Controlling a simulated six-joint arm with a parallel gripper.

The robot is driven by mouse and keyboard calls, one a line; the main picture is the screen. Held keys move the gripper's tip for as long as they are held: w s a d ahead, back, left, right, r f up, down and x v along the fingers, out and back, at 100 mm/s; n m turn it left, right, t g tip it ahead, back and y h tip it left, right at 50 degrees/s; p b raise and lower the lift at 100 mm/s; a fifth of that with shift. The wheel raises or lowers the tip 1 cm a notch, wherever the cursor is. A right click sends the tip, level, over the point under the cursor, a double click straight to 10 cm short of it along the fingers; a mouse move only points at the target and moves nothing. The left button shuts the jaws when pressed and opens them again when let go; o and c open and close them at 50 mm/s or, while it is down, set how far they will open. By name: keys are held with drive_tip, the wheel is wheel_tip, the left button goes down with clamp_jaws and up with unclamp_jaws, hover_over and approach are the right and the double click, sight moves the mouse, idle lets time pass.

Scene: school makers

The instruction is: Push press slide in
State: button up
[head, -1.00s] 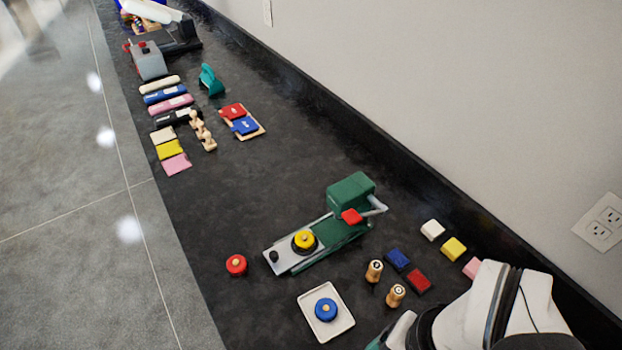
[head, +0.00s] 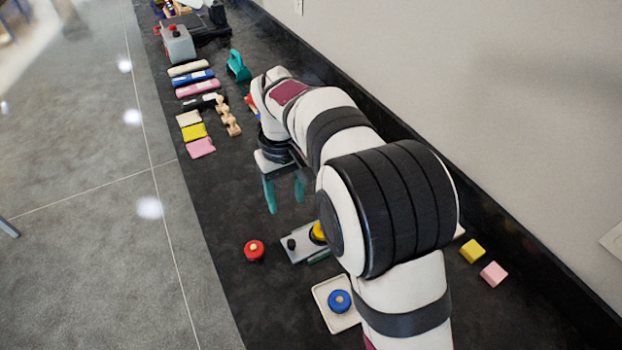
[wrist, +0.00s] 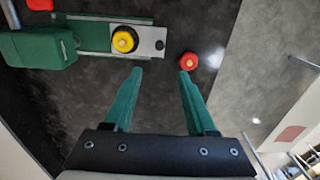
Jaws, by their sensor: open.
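The press's green head (wrist: 40,48) shows at the left of the wrist view, with its green base rail running to the right. The grey metal slide (wrist: 150,42) extends out from the rail, its outer end away from the head. A yellow round die (wrist: 125,40) with a dark rim sits on the slide.
A red round die (wrist: 188,60) lies just beyond the slide's outer end. A white tray (head: 321,292) with a blue die (head: 340,301) stands nearby. Yellow (head: 472,251) and pink (head: 494,274) blocks lie at the right.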

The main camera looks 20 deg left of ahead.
sight(291, 242)
wheel_tip(291, 242, down, 15)
drive_tip(key=shift+f, duration=0.15)
clamp_jaws()
idle(1.4)
